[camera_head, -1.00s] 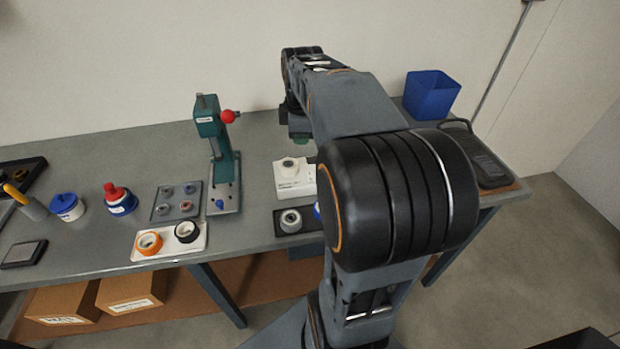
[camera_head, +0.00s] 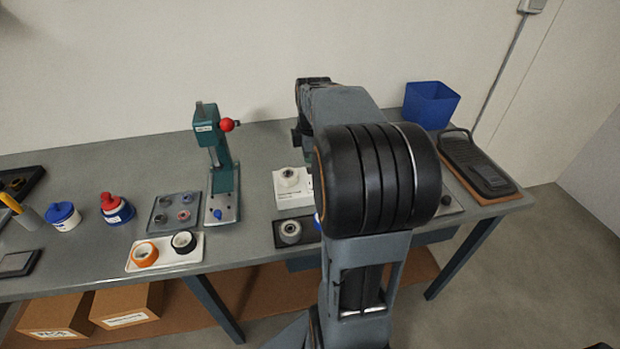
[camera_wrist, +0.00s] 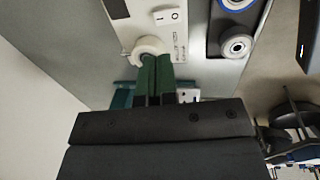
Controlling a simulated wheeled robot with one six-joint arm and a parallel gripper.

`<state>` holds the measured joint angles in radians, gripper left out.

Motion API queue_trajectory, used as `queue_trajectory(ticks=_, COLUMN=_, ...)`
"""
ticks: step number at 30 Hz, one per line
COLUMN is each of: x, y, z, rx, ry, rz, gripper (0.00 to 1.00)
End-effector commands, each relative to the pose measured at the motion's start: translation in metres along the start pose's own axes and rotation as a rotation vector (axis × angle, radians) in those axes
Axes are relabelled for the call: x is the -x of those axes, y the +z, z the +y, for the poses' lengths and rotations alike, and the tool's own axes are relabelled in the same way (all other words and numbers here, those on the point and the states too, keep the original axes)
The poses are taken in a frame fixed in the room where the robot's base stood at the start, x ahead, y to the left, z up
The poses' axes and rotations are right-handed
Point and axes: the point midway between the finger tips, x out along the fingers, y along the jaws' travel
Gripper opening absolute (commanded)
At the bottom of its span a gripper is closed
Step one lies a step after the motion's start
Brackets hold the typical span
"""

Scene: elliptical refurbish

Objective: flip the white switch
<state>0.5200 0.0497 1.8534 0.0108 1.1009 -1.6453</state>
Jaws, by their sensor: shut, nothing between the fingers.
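The white switch (camera_wrist: 167,16) is a small rocker on the face of a white box (camera_wrist: 186,38) in the wrist view. A white ring (camera_wrist: 143,48) with a dark centre sits on the same box. My gripper (camera_wrist: 155,58) has green fingers, shut and empty. Its tips overlap the ring in the picture, below the switch; I cannot tell whether they touch it. In the head view the white box (camera_head: 283,195) stands on the table, partly behind my arm. The switch cannot be made out there, and my gripper is hidden.
A dark holder with a round part (camera_head: 290,231) lies in front of the white box. A green press (camera_head: 222,165) with a red knob stands to the left, and a blue bin (camera_head: 431,104) at the back right. A dark tray (camera_head: 480,170) lies at the table's right end.

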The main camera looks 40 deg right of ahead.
Motion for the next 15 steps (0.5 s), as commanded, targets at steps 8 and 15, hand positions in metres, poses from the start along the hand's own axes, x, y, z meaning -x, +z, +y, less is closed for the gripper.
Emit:
queue_trajectory(ticks=8, x=-0.053, y=0.0, z=-0.001, rx=0.0, ry=-0.003, rz=0.0, gripper=0.0)
queue_trajectory(ticks=15, x=-0.083, y=0.0, z=0.0, rx=0.0, ry=-0.002, rz=0.0, gripper=0.0)
